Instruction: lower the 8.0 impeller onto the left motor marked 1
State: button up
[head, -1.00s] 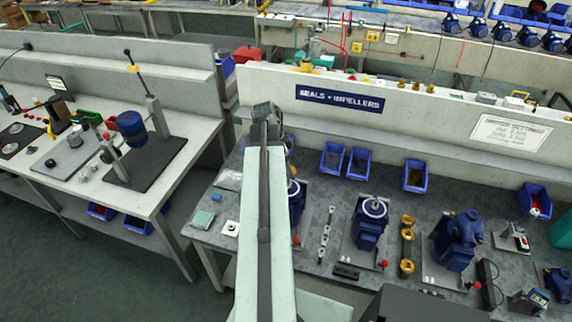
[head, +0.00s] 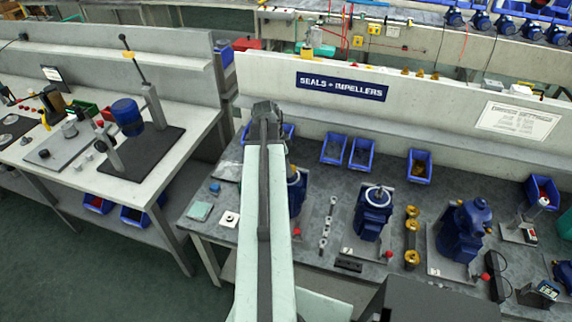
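My arm reaches up the middle of the head view and hides its own far end. My gripper cannot be seen, nor anything it may hold. A blue motor (head: 297,192) with a pale top ring stands just right of my arm, partly hidden by it. It is the leftmost motor on the bench, but no number 1 can be read on it. Several brass, impeller-like parts (head: 412,226) stand in a row further right. Their sizes cannot be read, so I cannot tell which is the 8.0 impeller.
Another blue motor (head: 372,212) with a white ring and a larger blue pump (head: 463,230) stand to the right. A row of small silver parts (head: 327,228) lies between the two motors. Blue bins (head: 334,147) line the back, below the "SEALS + IMPELLERS" sign (head: 342,86).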

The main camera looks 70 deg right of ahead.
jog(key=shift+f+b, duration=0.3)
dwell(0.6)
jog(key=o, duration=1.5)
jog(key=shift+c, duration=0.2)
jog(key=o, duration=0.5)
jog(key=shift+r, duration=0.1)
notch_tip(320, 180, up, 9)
jog(key=p, duration=0.9)
